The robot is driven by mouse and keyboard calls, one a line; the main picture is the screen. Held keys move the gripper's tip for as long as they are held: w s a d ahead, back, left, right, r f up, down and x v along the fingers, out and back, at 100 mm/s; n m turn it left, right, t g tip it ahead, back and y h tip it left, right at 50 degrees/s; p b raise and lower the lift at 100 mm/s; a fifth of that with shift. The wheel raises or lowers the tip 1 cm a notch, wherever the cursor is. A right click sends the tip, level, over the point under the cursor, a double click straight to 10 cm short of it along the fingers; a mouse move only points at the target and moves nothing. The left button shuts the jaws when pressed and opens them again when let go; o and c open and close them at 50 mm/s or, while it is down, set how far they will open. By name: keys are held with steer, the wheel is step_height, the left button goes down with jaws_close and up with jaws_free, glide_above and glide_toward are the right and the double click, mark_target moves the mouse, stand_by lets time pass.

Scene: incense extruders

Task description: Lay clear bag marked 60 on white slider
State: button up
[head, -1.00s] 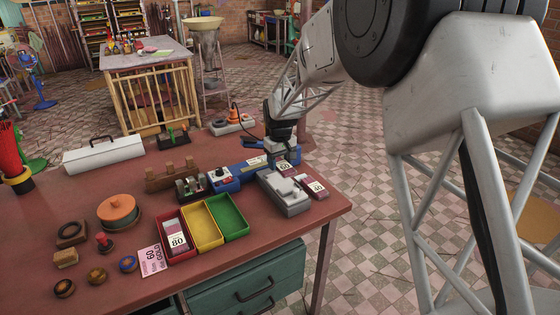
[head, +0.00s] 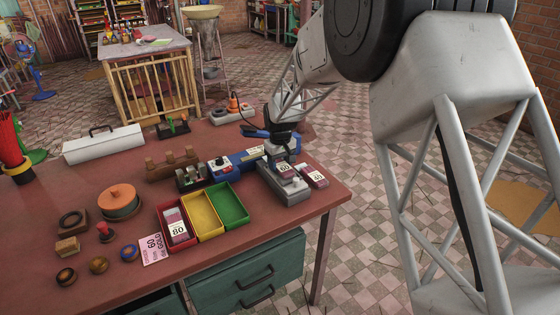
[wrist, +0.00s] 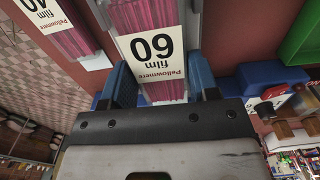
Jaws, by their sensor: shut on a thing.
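The clear bag marked 60 (head: 286,171) holds pinkish-red sticks and has a white label. It fills the top of the wrist view (wrist: 152,45), label upside down. My gripper (head: 282,157) is shut on its near end; its blue fingers (wrist: 160,88) sit on either side of the bag in the wrist view. The bag is over the pale grey-white slider device (head: 291,198) near the table's right end. The bag hides most of the device's top, and I cannot tell whether they touch.
Another bag, its label partly readable (head: 315,176), lies just right of the device. A red tray (head: 163,213) holding a bag marked 80, a yellow tray (head: 203,220) and a green tray (head: 230,212) stand left. A blue machine (head: 222,174) is behind.

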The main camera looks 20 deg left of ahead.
mark_target(280, 163)
steer(key=o, duration=1)
steer(key=shift+r, duration=3.95)
